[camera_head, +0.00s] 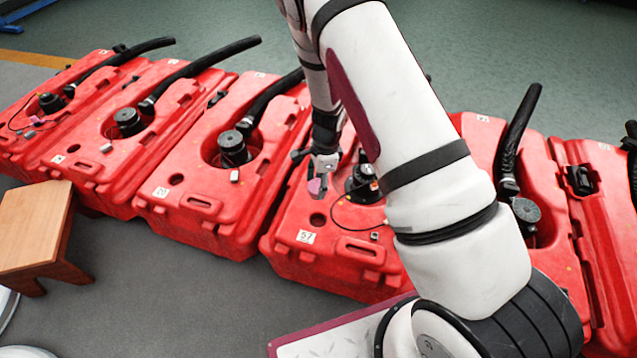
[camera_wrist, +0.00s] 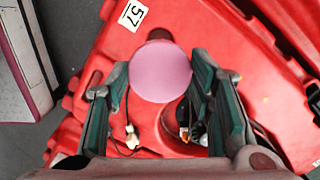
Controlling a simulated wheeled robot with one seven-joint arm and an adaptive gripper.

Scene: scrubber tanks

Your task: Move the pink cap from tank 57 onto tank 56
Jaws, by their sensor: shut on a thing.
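The round pink cap (camera_wrist: 160,72) sits between the fingertips of my gripper (camera_wrist: 159,76) in the wrist view. My gripper is shut on it. In the head view my gripper (camera_head: 322,172) holds the pink cap (camera_head: 315,187) over the front part of red tank 57 (camera_head: 290,240). The cap looks lifted clear of the tank, though its exact height is hard to judge. The 57 label shows in both views. No label reading 56 is legible; my arm hides part of the tank row to the right of tank 57.
Several similar red tanks stand in a row, with black hoses (camera_head: 262,100) and black fittings (camera_head: 233,148) rising from them. A thin cable lies on tank 57. A wooden stool (camera_head: 38,225) stands at the left. Grey floor is open in front of the left tanks.

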